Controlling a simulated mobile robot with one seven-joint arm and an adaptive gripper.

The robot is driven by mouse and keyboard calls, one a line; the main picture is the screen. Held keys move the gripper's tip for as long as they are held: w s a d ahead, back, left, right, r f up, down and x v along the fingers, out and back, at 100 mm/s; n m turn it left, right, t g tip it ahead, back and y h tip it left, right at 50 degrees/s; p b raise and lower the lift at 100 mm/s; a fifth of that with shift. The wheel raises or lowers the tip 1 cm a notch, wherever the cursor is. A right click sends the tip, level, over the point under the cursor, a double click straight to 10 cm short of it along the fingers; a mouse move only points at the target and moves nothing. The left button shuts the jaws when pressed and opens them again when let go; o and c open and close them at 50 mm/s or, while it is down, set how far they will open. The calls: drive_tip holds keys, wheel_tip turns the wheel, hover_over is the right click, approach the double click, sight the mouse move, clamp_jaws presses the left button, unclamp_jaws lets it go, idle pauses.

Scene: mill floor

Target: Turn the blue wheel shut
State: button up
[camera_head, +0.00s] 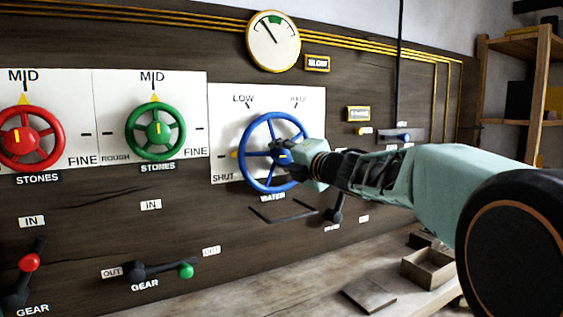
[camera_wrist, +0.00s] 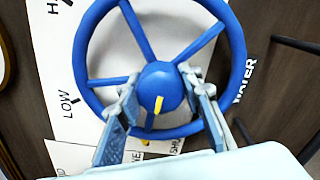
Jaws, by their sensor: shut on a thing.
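The blue wheel (camera_head: 247,130), labelled WATER, stands on a white plate (camera_head: 222,110) marked SHUT, LOW and HALF. Its yellow pointer is on the left side, between SHUT and LOW and nearer SHUT. My gripper (camera_head: 285,153) reaches in from the right at the wheel's hub and hides part of its right side. In the wrist view the blue wheel (camera_wrist: 88,48) fills the middle, and my gripper (camera_wrist: 160,84) has one finger on either side of the hub, shut on it. A yellow mark shows on the hub, and the pointer tip shows just past the rim.
A red wheel (camera_head: 58,135) and a green wheel (camera_head: 181,125), both at MID, are to the left. A red-knobbed lever (camera_head: 29,263) and a green-knobbed lever (camera_head: 185,270) sit below. A round gauge (camera_head: 273,42) hangs above. An open box (camera_head: 428,268) stands on the bench.

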sight(287, 155)
drive_tip(key=shift+n, duration=0.4)
drive_tip(key=o, duration=1.2)
drive_tip(key=shift+d, duration=0.1)
drive_tip(key=v, duration=0.7)
drive_tip(key=shift+s, duration=0.25)
drive_tip(key=shift+d, duration=0.1)
